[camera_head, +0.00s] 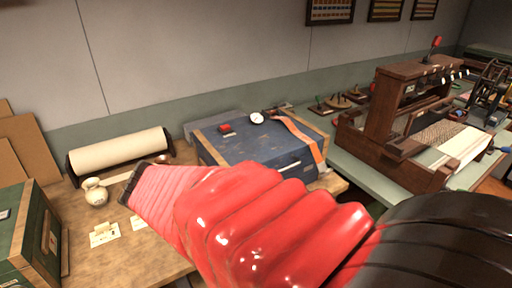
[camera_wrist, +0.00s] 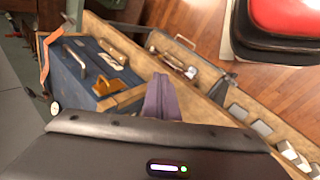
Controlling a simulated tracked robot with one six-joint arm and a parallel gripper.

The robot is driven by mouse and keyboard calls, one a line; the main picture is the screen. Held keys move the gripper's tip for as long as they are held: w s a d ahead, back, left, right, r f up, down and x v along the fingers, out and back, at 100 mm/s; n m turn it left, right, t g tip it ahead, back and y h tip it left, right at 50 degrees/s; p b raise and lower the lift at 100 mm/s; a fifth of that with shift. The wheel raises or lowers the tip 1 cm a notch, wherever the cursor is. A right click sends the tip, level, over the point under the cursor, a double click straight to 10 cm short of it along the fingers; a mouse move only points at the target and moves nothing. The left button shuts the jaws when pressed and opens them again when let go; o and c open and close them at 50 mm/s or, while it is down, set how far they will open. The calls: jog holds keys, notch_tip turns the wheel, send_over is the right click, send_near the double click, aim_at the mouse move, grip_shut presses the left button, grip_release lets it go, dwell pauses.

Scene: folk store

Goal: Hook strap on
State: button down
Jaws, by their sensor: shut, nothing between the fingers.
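An orange strap (camera_head: 300,138) lies over the lid of a blue chest (camera_head: 258,150) and hangs down its front edge. In the wrist view the strap (camera_wrist: 44,62) shows at the left, along the side of the chest (camera_wrist: 78,78). A metal handle (camera_wrist: 74,52) and a brass-coloured fitting (camera_wrist: 110,86) are on the chest front; I cannot tell whether the fitting is a hook. My gripper (camera_wrist: 160,80) is shut and empty, to the right of the chest in the wrist view, apart from the strap. In the head view my red-sleeved arm hides part of the chest.
A white dial (camera_head: 257,118) and a red block (camera_head: 226,129) sit on the lid. A paper roll (camera_head: 120,150) and a small jar (camera_head: 95,192) stand on the left bench. A wooden loom (camera_head: 395,120) stands right. A red-topped stool (camera_wrist: 285,20) is on the floor.

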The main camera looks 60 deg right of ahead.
jog(key=w+a+r+n+t+y, duration=0.1)
jog(key=w+a+r+t+y, duration=0.1)
jog(key=a, duration=0.8)
jog(key=w+a+r+t+y, duration=0.2)
jog(key=a+r+t+y, duration=0.1)
jog(key=a, duration=0.8)
jog(key=shift+a+r+n+t+y, duration=0.2)
jog(key=shift+a+n+t+y, duration=0.15)
jog(key=shift+t+y, duration=0.45)
jog(key=shift+s+d, duration=0.1)
